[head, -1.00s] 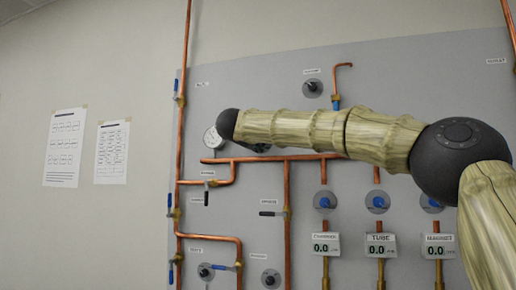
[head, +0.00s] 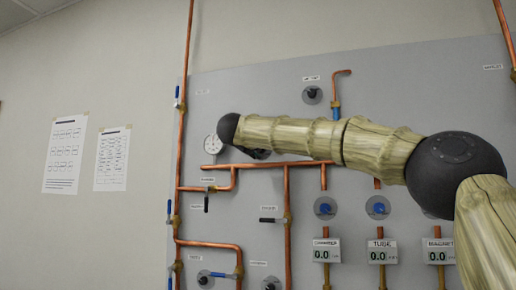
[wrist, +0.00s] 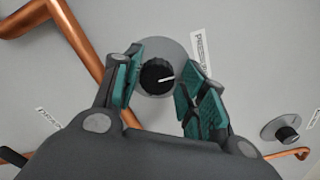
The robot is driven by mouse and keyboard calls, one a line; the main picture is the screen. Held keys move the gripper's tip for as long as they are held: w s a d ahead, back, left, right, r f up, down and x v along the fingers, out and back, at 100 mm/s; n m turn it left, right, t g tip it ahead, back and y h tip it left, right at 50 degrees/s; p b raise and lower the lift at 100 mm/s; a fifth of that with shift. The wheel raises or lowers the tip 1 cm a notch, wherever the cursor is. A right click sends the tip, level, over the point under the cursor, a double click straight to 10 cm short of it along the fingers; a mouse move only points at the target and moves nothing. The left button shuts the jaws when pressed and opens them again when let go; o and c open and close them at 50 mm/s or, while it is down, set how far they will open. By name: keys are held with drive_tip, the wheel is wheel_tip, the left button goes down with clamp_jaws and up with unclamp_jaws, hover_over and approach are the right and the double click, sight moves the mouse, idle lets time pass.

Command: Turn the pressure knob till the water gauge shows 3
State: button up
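The pressure knob (wrist: 157,77), black with a white pointer line on a grey round plate, shows in the wrist view beside a partly hidden label starting "PRESSU". My gripper (wrist: 158,88) is open, with one green-padded finger on each side of the knob. Small gaps seem to show; I cannot tell whether a finger touches it. In the head view, the round white gauge (head: 211,144) sits left of my arm's dark wrist end, which partly covers it. Its reading is too small to tell. My wrist hides the knob in the head view.
Copper pipes (head: 285,225) with several valves run over the grey panel (head: 250,90). One pipe (wrist: 85,55) passes left of my gripper in the wrist view. Another black knob (wrist: 286,134) is at lower right. Digital displays (head: 327,251) read 0.0.

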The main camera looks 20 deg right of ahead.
drive_tip(key=shift+o, duration=0.6)
drive_tip(key=shift+f, duration=0.1)
drive_tip(key=shift+a, duration=0.1)
drive_tip(key=v, duration=1.2)
drive_tip(key=shift+w, duration=0.1)
